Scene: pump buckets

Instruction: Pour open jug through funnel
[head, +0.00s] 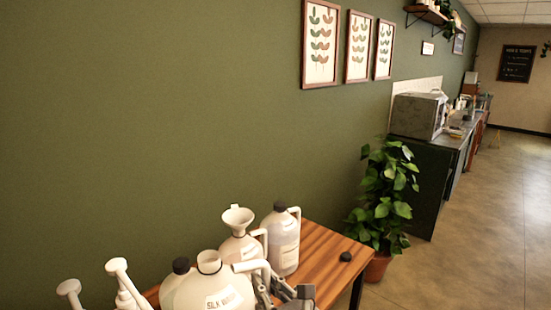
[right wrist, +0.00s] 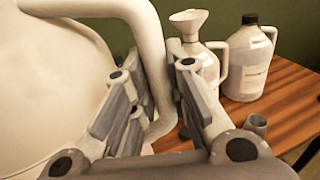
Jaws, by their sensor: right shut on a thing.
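The open jug (head: 205,292) is large and cream, with a bare open neck and a printed label, and stands upright at the bottom of the head view. My right gripper (head: 266,290) is shut on its handle, which shows between the fingers in the right wrist view (right wrist: 152,50). The white funnel (head: 238,217) sits mouth up in the neck of a smaller jug (head: 240,246) behind the open jug. The funnel also shows in the right wrist view (right wrist: 188,22). Whether the open jug's base touches the table is hidden. My left gripper is not in view.
A capped jug (head: 286,242) stands right of the funnel jug on the wooden table (head: 318,243). A dark cap (head: 346,257) lies near the table's right edge. White pump heads (head: 118,267) rise at lower left. A potted plant (head: 382,205) stands beyond the table.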

